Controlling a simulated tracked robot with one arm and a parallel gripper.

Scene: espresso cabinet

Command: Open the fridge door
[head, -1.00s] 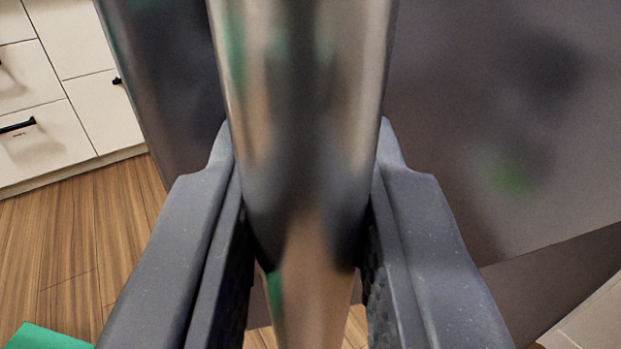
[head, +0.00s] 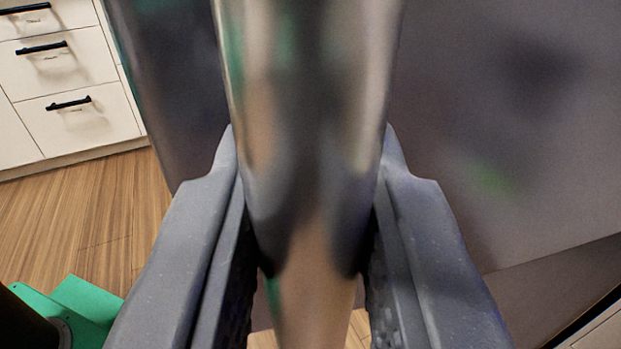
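The fridge door (head: 520,130) is a brushed grey metal panel that fills the right of the head view, and a strip of it shows left of the handle. Its handle (head: 310,80) is a thick, shiny vertical bar in the middle of the view. My gripper (head: 308,160) has one grey finger on each side of the bar and is shut on it. The door's lower edge slants across the lower right, with a dark brownish surface below it. I cannot tell how far the door stands open.
White drawers (head: 75,75) with black pulls stand at the upper left. Wooden floor (head: 90,215) is bare between them and the door. A pale panel (head: 600,330) with a dark edge shows at the lower right corner.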

